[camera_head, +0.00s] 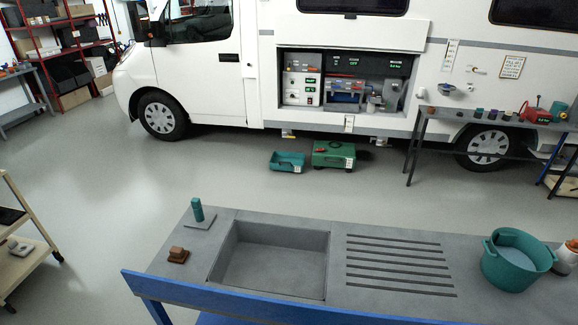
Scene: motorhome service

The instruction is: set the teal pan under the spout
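A shallow teal pan (287,161) with a small white label sits on the floor beside the motorhome, below its open service hatch. It stands just left of a green box-shaped unit (333,155). A small pale fitting (287,134) hangs under the motorhome's lower edge, behind and above the pan; I cannot tell whether it is the spout. A deeper round teal pot (516,262) with handles stands at the right of the near grey counter. Neither of my grippers is in view.
The grey counter (250,215) with a basin and slatted drainboard, and a blue rail (270,303), fill the foreground. A workbench (470,117) with small items stands at right. A cream cart (25,245) is at left.

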